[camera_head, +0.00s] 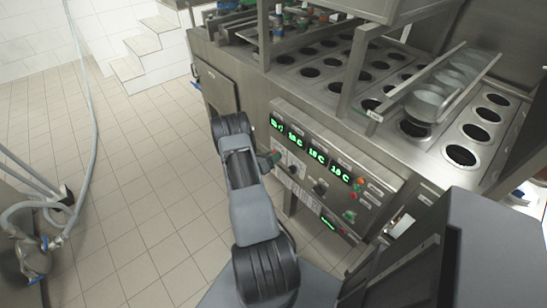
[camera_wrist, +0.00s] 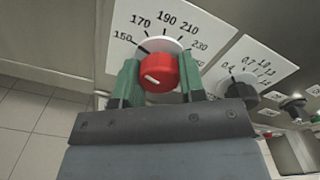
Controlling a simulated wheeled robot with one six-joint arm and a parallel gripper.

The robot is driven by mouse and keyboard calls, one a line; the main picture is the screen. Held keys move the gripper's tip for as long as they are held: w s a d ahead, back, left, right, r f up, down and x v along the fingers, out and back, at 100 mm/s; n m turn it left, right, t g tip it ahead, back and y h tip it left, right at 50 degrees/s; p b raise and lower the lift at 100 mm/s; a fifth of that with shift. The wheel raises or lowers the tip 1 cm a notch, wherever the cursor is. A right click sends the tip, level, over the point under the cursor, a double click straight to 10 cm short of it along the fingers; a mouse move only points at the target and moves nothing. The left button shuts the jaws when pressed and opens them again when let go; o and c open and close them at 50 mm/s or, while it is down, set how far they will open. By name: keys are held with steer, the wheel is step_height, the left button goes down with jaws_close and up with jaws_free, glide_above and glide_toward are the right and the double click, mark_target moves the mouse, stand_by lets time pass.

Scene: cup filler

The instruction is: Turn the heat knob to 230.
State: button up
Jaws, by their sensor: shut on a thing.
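The red heat knob (camera_wrist: 163,78) sits on a white dial plate (camera_wrist: 140,14) with numbers from 150 through 170, 190 and 210 to 230 around its top. The knob has a short white mark on its face, left of centre and slanting; I cannot tell exactly which number it points at. My gripper (camera_wrist: 160,72) has its green fingers on either side of the knob and is shut on it. In the head view my gripper (camera_head: 270,159) is at the left end of the control panel, and the knob is mostly hidden there.
A black knob (camera_wrist: 241,89) with a smaller-numbered dial stands just to the right. The control panel (camera_head: 375,168) carries green displays (camera_head: 317,156), more knobs and coloured buttons. The tiled floor (camera_head: 130,190) to the left is clear; a hose hangs farther left.

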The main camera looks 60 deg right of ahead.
steer(key=m+b, duration=0.1)
steer(key=m, duration=0.1)
steer(key=m+b, duration=0.4)
steer(key=shift+w+f, duration=0.1)
steer(key=shift+f, duration=0.15)
steer(key=m+b, duration=0.5)
steer(key=shift+m, duration=0.3)
steer(key=m+b, duration=0.3)
steer(key=b, duration=0.1)
steer(key=shift+m+b, duration=0.3)
steer(key=shift+b, duration=0.05)
steer(key=m+b, duration=0.3)
steer(key=b, duration=0.2)
steer(key=shift+m, duration=0.3)
steer(key=m+b, duration=0.3)
steer(key=b, duration=0.1)
steer(key=shift+w+r, duration=0.1)
steer(key=shift+r+m+b, duration=0.15)
steer(key=shift+m+b, duration=0.35)
steer(key=shift+b, duration=0.3)
steer(key=o, duration=0.9)
steer(key=shift+r, duration=0.1)
